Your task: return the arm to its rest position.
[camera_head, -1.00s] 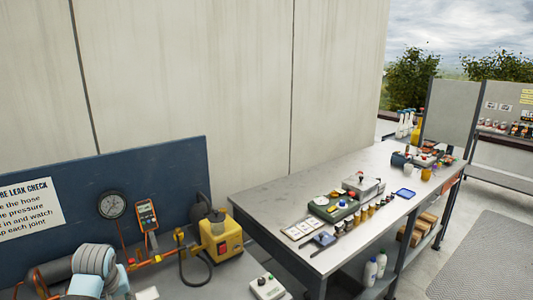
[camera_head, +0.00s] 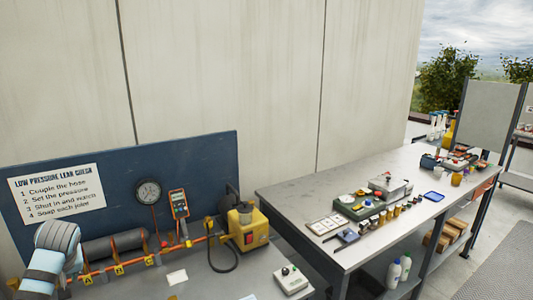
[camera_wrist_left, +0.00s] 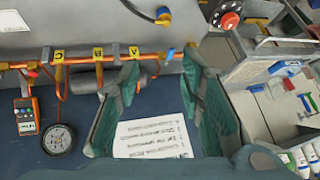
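My left arm (camera_head: 45,270) comes in at the lower left of the head view, in front of the left end of the leak-check bench. Its gripper is out of sight there. In the left wrist view my left gripper (camera_wrist_left: 160,78) has its two green-padded fingers spread apart, with nothing held between them. Beyond the gap show the white instruction card (camera_wrist_left: 152,138) and the orange pipe (camera_wrist_left: 75,60) with yellow letter tags. My right arm and gripper are not in view.
The bench carries a gauge (camera_head: 148,192), an orange meter (camera_head: 179,204), a yellow pump (camera_head: 248,229) and a small switch box (camera_head: 291,280). A blue backboard (camera_head: 120,160) stands behind. A long grey table (camera_head: 300,195) with small items is at the right.

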